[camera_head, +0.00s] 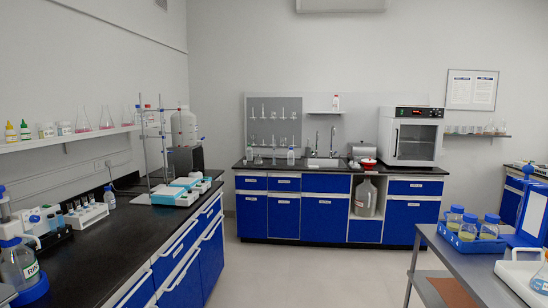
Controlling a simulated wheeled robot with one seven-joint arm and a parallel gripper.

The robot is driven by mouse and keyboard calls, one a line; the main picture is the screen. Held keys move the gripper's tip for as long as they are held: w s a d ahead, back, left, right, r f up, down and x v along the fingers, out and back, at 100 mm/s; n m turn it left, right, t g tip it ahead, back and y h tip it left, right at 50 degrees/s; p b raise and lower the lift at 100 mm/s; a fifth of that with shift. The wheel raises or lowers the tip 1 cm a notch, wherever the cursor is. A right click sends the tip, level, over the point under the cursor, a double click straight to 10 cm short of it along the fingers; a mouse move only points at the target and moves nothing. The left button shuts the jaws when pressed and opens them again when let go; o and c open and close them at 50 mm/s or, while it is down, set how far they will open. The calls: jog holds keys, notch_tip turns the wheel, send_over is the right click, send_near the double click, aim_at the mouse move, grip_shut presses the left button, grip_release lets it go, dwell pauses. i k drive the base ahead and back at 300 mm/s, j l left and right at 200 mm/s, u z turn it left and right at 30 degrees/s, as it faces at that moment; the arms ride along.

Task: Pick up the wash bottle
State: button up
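I cannot tell for sure which bottle is the wash bottle. Two small bottles with pointed tops, one yellow-topped (10,133) and one green-topped (25,131), stand on the left wall shelf. A small pale bottle (291,157) stands on the back counter, left of the sink. A small blue-capped bottle (109,198) stands on the left bench. All look upright and are small in view. My gripper is not in view.
The black left bench (98,252) holds a tube rack, blue-white devices and a blue-capped large bottle (18,266). A grey table (462,261) at right carries a blue tray of bottles. An oven (412,137) stands on the back counter. The floor (310,270) between is clear.

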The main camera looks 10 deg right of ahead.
aim_at(249, 150)
jog(key=i+z, duration=0.25)
jog(key=i, duration=3.8)
jog(key=i+u, duration=0.1)
jog(key=i, duration=0.5)
jog(key=i+l+u, duration=0.15)
jog(key=i, duration=0.5)
jog(key=i+l+u, duration=0.1)
jog(key=i, duration=0.5)
jog(key=i+l+u, duration=0.55)
jog(key=i, duration=0.25)
